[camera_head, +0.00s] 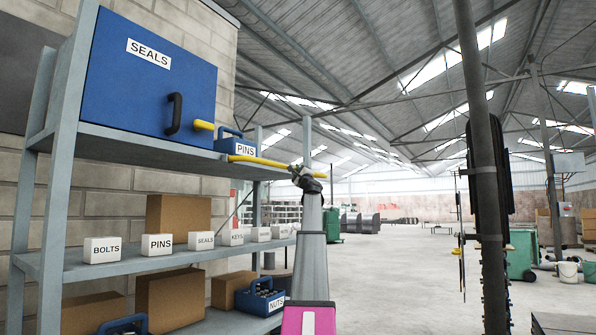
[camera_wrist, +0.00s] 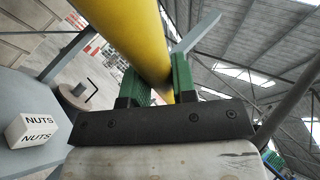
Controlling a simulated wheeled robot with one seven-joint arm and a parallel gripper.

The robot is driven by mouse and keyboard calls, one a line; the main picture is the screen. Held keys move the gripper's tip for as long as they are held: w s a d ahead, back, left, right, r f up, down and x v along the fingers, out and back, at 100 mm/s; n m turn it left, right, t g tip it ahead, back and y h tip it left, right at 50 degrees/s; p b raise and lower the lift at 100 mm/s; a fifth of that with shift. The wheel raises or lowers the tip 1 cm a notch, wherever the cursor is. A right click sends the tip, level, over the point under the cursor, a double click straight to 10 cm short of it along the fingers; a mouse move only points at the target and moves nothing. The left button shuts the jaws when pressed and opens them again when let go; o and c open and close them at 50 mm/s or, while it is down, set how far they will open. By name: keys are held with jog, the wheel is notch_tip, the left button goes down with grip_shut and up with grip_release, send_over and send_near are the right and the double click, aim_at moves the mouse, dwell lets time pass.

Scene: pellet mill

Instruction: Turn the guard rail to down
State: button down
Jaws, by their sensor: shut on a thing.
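The guard rail is a yellow bar (camera_head: 270,162) along the front of the upper shelf (camera_head: 150,145). It runs nearly level, sloping slightly down to the right in the head view. My gripper (camera_head: 309,172) is at its right end. In the wrist view the rail (camera_wrist: 125,35) passes between the two green fingers of my gripper (camera_wrist: 155,80), which are shut on it. The gripper's palm hides part of the rail there. A short yellow piece (camera_head: 203,125) shows by the blue SEALS cabinet; I cannot tell whether it joins the rail.
The blue SEALS cabinet (camera_head: 150,75) and a blue PINS bin (camera_head: 237,144) stand on the upper shelf. A white NUTS box (camera_wrist: 37,130) is at left in the wrist view. Open floor (camera_head: 400,270) lies to the right.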

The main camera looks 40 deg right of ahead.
jog(key=shift+w+a, duration=0.15)
jog(key=shift+w, duration=0.1)
jog(key=c, duration=0.9)
grip_release()
jog(key=shift+w+a, duration=0.1)
jog(key=shift+w, duration=0.05)
jog(key=shift+c, duration=0.2)
jog(key=shift+s+f, duration=0.3)
jog(key=shift+s, duration=0.2)
jog(key=v, duration=0.9)
jog(key=shift+s+f, duration=0.3)
